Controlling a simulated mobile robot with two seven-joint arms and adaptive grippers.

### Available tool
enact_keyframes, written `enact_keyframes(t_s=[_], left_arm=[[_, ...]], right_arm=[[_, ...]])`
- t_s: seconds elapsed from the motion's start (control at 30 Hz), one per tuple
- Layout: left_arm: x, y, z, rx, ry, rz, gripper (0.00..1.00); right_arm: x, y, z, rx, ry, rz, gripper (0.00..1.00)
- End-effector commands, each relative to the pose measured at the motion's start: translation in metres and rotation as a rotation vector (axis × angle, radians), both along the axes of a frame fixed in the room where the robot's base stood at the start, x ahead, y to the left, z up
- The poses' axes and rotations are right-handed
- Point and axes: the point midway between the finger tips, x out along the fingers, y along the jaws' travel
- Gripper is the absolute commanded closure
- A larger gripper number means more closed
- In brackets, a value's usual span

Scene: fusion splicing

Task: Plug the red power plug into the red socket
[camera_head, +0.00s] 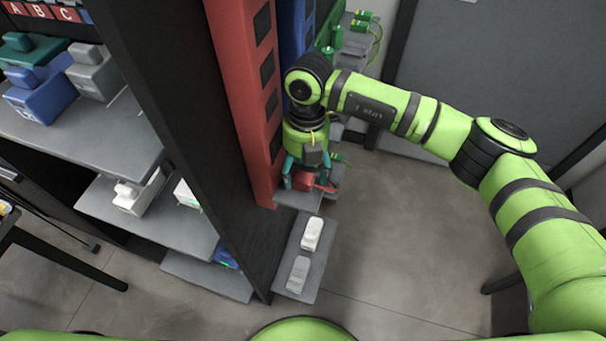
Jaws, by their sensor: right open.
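The red power plug (303,181) sits low beside the tall red panel, on or just above a small grey shelf. A red piece sticks out to its right. My right gripper (304,184) points down with teal fingers around the plug. Its jaws are open, and I cannot tell whether they touch it. The red socket strip (240,85) is a tall red panel on the rack's side with several dark square openings. The gripper and wrist hide part of the plug. My left gripper is not in view.
A lower grey shelf (318,262) holds a white block (312,233) and a grey block (298,273). A blue strip (296,35) stands behind the red one. Green plugs (362,20) with cables sit at the back. Shelves on the left hold several coloured boxes. The floor on the right is clear.

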Motion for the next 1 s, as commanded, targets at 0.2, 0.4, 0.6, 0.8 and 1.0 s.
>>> enact_keyframes(t_s=[0.2, 0.4, 0.6, 0.8, 1.0], left_arm=[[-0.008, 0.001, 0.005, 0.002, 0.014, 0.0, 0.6], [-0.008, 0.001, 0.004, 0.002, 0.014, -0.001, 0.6], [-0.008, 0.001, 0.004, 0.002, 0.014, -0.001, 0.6], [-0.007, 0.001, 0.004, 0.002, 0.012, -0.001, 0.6], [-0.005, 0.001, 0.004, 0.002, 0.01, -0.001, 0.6]], right_arm=[[-0.002, 0.001, -0.016, 0.002, -0.002, 0.002, 0.29], [-0.002, 0.001, -0.016, 0.002, -0.002, 0.002, 0.29], [-0.002, 0.001, -0.016, 0.001, -0.001, 0.002, 0.69], [-0.002, 0.001, -0.016, 0.001, 0.0, 0.002, 0.9], [-0.002, 0.001, -0.016, 0.001, 0.0, 0.002, 0.9]])
